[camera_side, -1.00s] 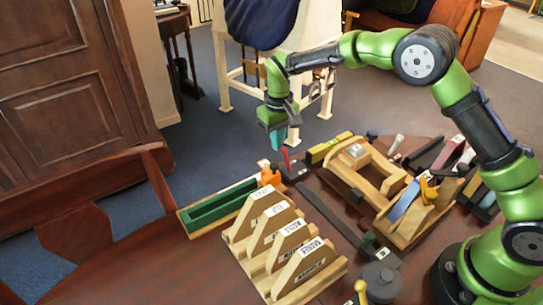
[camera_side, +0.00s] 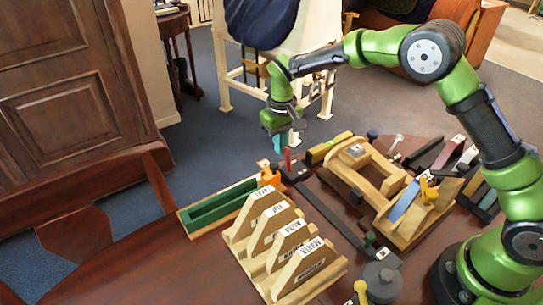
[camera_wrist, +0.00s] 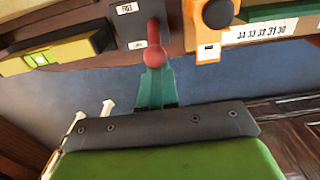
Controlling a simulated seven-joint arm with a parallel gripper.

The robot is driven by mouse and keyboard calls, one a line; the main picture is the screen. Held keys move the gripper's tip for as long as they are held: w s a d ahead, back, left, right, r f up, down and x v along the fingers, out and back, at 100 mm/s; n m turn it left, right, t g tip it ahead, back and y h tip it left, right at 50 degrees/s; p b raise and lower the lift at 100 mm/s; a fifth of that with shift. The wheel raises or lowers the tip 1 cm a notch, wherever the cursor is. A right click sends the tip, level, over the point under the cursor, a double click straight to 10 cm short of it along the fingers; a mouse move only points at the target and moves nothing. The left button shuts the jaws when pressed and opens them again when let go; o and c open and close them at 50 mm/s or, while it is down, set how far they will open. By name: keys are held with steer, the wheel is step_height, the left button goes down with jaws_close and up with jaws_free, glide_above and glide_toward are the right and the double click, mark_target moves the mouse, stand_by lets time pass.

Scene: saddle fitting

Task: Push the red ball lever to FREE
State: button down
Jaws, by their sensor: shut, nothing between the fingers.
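The red ball lever (camera_side: 287,158) stands on a dark block at the far edge of the table. In the wrist view its red ball (camera_wrist: 155,56) points toward my gripper. A white FREE label (camera_wrist: 127,9) is on the block beside the lever's far part. A second small label (camera_wrist: 138,44), too small to read surely, lies near the ball. My gripper (camera_wrist: 155,85) is shut and empty, its teal fingers right at the ball; whether they touch it, I cannot tell. In the side view my gripper (camera_side: 281,141) is just left of the lever.
An orange piece with a black knob (camera_wrist: 205,40) stands close beside the lever block, by a numbered strip (camera_wrist: 262,30). A yellow level (camera_wrist: 55,55) lies on the other side. A green tray (camera_side: 222,203) and wooden saddle racks (camera_side: 290,235) stand nearer. Beyond the table edge is open floor.

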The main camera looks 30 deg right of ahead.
steer(key=shift+s, duration=1.45)
steer(key=shift+w, duration=0.65)
steer(key=shift+r, duration=3.5)
